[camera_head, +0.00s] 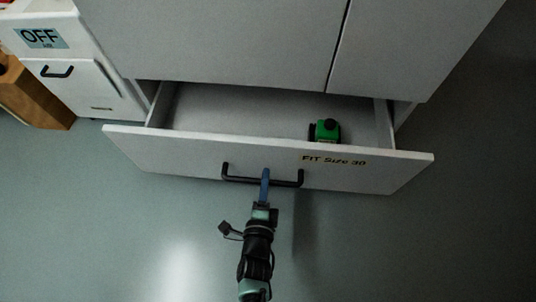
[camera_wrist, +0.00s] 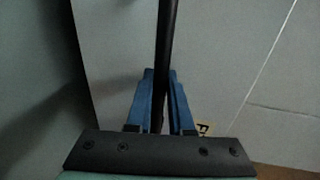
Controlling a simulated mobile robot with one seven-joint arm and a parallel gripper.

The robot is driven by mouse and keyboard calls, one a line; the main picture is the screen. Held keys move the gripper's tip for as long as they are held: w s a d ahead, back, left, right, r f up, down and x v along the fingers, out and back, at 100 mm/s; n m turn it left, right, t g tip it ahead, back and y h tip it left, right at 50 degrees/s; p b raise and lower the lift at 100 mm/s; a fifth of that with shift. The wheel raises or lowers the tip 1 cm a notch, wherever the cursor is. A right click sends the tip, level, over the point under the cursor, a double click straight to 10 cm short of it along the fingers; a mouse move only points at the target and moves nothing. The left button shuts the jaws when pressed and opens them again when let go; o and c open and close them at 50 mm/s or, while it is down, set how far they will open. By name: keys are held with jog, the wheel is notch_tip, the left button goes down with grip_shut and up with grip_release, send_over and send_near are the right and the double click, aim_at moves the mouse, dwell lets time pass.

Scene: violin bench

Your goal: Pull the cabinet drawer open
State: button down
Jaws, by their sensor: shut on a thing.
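The cabinet drawer (camera_head: 200,152) stands partly open, its front panel pulled out from the cabinet. The panel bears the label "FIT Size 30" (camera_head: 334,160) and a black bar handle (camera_head: 236,180). My gripper (camera_head: 265,176) is shut on the handle near its middle. In the wrist view, the blue fingers (camera_wrist: 159,100) sit on both sides of the dark handle bar (camera_wrist: 166,40). A small green and black object (camera_head: 326,130) lies inside the drawer towards the right; its lower part is hidden by the front panel.
The cabinet (camera_head: 220,40) rises behind the drawer, with a seam between its upper panels. At left stands a white unit (camera_head: 75,80) with an "OFF" label and a black handle, beside a brown wooden thing (camera_head: 35,95). The floor (camera_head: 400,250) in front is clear.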

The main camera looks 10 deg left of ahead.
jog(key=f+p+v, duration=0.1)
jog(key=f+v, duration=0.2)
jog(key=v, duration=1.3)
jog(key=shift+s+a+f+p, duration=0.15)
jog(key=shift+s+f+p, duration=0.05)
jog(key=shift+s+p, duration=0.15)
jog(key=c, duration=0.8)
grip_release()
jog(key=shift+w, duration=0.1)
jog(key=p+v, duration=0.4)
jog(key=v, duration=0.9)
